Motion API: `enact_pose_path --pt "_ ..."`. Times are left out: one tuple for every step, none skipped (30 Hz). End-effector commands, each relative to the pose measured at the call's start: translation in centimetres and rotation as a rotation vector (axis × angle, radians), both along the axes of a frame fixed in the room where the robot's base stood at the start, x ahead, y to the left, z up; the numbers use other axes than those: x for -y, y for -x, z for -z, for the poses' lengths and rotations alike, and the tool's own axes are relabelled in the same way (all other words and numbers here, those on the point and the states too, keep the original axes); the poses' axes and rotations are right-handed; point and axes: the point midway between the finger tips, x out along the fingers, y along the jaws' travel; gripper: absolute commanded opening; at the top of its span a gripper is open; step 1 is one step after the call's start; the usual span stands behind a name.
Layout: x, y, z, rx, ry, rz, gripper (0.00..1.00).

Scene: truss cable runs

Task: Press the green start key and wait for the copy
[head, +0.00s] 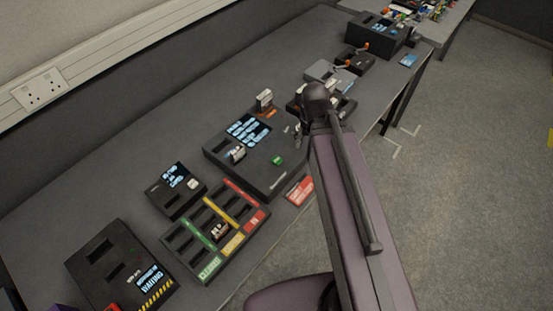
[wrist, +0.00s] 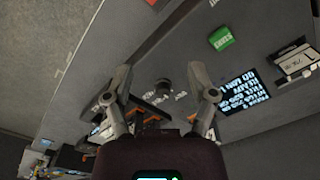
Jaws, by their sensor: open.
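The dark copy device (head: 225,163) lies on the bench in the middle of the head view. It has a lit blue-white text screen (head: 249,130) and a green start key (head: 277,161). In the wrist view the green key (wrist: 221,38) is above and right of my gripper (wrist: 160,70), beyond the right fingertip. The lit screen (wrist: 245,91) is at right there; its text is too small to read surely. My gripper is open with nothing between its fingers, apart from the key. In the head view my arm largely hides the gripper.
A tray with green, yellow and red strips (head: 215,232), a small screen box (head: 176,190) and a hazard-striped device (head: 122,265) stand at left. A red card (head: 299,190) lies by the bench's front edge. More devices (head: 377,36) stand at the far end.

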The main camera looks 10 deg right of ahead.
Motion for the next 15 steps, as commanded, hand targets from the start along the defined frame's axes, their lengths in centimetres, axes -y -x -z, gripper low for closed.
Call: enact_pose_path --pt "0.00 0.00 0.00 0.000 0.000 0.000 0.43" --pt "0.00 0.00 0.00 0.000 0.000 0.000 0.34" --pt "0.00 0.00 0.00 0.000 0.000 0.000 0.22" --pt "0.00 0.00 0.00 0.000 0.000 0.000 0.13" --pt "0.00 0.00 0.00 0.000 0.000 0.000 0.04" --pt "0.00 0.00 0.00 0.000 0.000 0.000 0.00" --pt "0.00 0.00 0.00 0.000 0.000 0.000 0.00" --pt "0.00 0.00 0.00 0.000 0.000 0.000 0.00" --pt "0.00 0.00 0.00 0.000 0.000 0.000 0.00" --pt "0.00 0.00 0.00 0.000 0.000 0.000 0.00" --pt "0.00 0.00 0.00 0.000 0.000 0.000 0.00" --pt "0.00 0.00 0.00 0.000 0.000 0.000 0.00" --pt "0.00 0.00 0.00 0.000 0.000 0.000 0.00" --pt "0.00 0.00 0.00 0.000 0.000 0.000 0.00" --pt "0.00 0.00 0.00 0.000 0.000 0.000 0.00"
